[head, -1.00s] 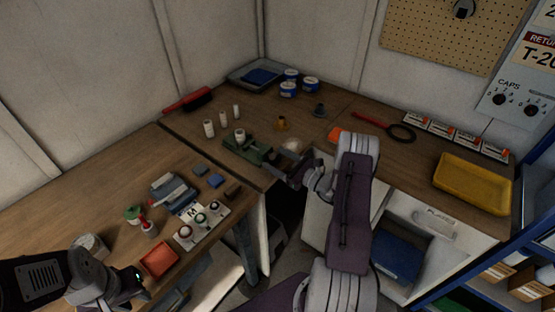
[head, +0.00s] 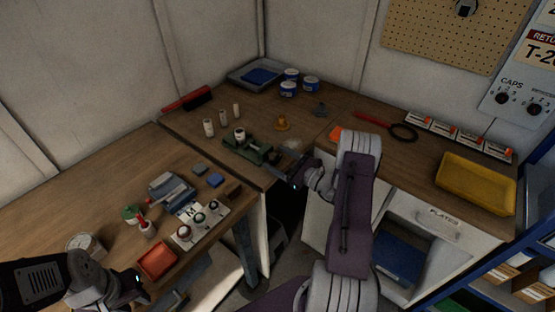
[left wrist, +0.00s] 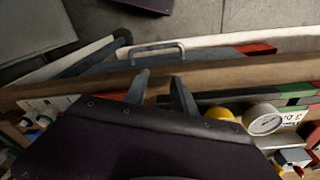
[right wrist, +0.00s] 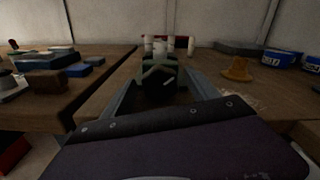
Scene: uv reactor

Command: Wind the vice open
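The green vice (head: 246,150) sits at the front edge of the back bench, left of my right gripper (head: 284,172). In the right wrist view the vice (right wrist: 158,66) is straight ahead, its near end dark, with a thin pale curved piece across it. My right gripper (right wrist: 155,98) has its fingers spread, one on each side of that near end; I cannot tell whether they touch it. The vice's handle is not clear. My left gripper (left wrist: 160,84) is open and empty, near the front edge of the left bench, beside the red tray (head: 157,261).
Several white cylinders (head: 209,128) stand by the vice, one close behind its jaws. An orange-brown cone-like piece (head: 282,123) stands behind it to the right. Blue tins (head: 288,90) are further back. A yellow tray (head: 475,188) lies right. A gap separates the front bench edges.

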